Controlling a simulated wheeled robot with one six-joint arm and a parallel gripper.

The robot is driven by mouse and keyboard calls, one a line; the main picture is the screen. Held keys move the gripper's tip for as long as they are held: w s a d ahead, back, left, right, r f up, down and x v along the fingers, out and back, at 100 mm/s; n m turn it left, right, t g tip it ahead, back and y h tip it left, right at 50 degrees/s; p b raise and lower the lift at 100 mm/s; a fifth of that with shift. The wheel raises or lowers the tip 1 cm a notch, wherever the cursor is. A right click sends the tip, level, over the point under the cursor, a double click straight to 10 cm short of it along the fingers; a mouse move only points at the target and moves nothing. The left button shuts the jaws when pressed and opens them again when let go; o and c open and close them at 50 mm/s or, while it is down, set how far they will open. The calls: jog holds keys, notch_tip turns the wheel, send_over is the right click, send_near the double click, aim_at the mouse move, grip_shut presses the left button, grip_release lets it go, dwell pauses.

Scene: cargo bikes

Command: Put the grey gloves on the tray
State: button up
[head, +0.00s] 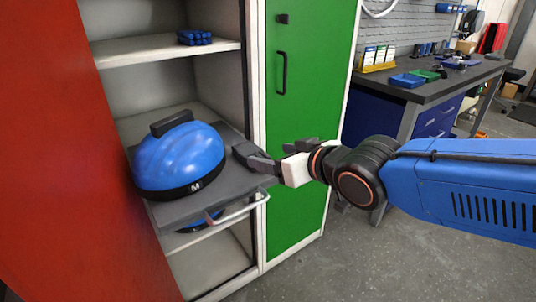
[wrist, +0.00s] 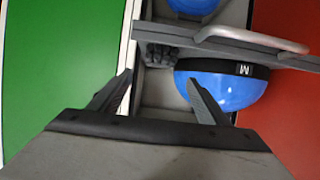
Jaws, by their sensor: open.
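The grey gloves (wrist: 160,54) show in the wrist view as a small dark grey bundle beside the blue helmet, close to the tray's front edge. I cannot tell what they rest on, and I cannot pick them out in the head view. The grey tray (head: 177,210) juts from the locker with a pale handle at its front; its front edge (wrist: 225,40) also shows in the wrist view. My gripper (head: 278,156) is open and empty at the tray's right side. In the wrist view the gloves lie above and between its fingertips (wrist: 161,84), apart from them.
A blue helmet (head: 180,160) with a dark band covers much of the tray; another blue object is partly visible below. A blue bundle (head: 194,37) lies on the upper shelf. The open red door (head: 70,150) stands left, the shut green door (head: 300,130) right. A workbench (head: 440,85) stands behind.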

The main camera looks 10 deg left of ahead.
jog(key=shift+s+d+r, duration=0.15)
jog(key=shift+s+d, duration=0.05)
jog(key=shift+d, duration=0.05)
jog(key=w+d+f+m+h, duration=0.1)
jog(key=d+f+m+h, duration=0.25)
jog(key=d, duration=0.95)
jog(key=d+f+m+h, duration=0.2)
jog(key=d+f+h, duration=0.15)
jog(key=d, duration=0.95)
jog(key=s+d+f+m+g+h, duration=0.1)
jog(key=s+d+f+m+g, duration=0.1)
jog(key=s+d, duration=0.5)
jog(key=s+d+f+m+g+h, duration=0.2)
jog(key=s+d+f, duration=0.2)
jog(key=s+d, duration=0.3)
jog(key=shift+d+f, duration=0.2)
jog(key=shift+d, duration=0.05)
